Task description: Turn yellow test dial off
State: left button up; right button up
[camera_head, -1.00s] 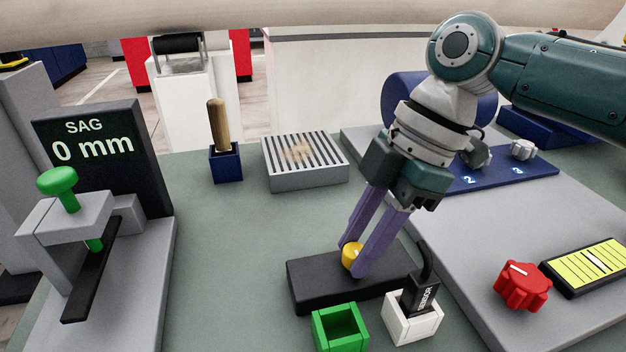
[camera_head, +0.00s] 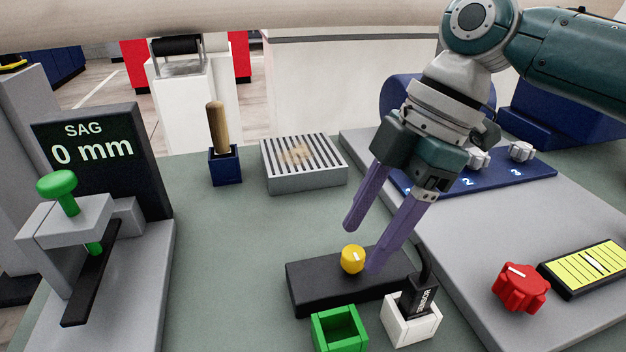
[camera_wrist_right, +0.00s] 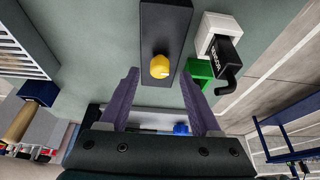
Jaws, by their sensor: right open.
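The yellow dial (camera_head: 353,259) sits on top of a black box (camera_head: 320,287) on the green table, with a pale pointer line on its face. My right gripper (camera_head: 362,248) is open and empty. Its purple fingers are above and around the back and right of the dial, apart from it. In the right wrist view the yellow dial (camera_wrist_right: 160,67) shows ahead of the two spread fingers (camera_wrist_right: 160,92), on the black box (camera_wrist_right: 162,25). My left gripper is not in view.
A green open box (camera_head: 340,328) and a white socket (camera_head: 410,320) holding a black sensor plug (camera_head: 424,297) stand close in front of the black box. A red knob (camera_head: 521,288) and yellow meter (camera_head: 588,268) are on the grey panel at right. A sag gauge (camera_head: 100,150) stands left.

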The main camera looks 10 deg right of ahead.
jog(key=v, duration=0.7)
jog(key=shift+r, duration=0.2)
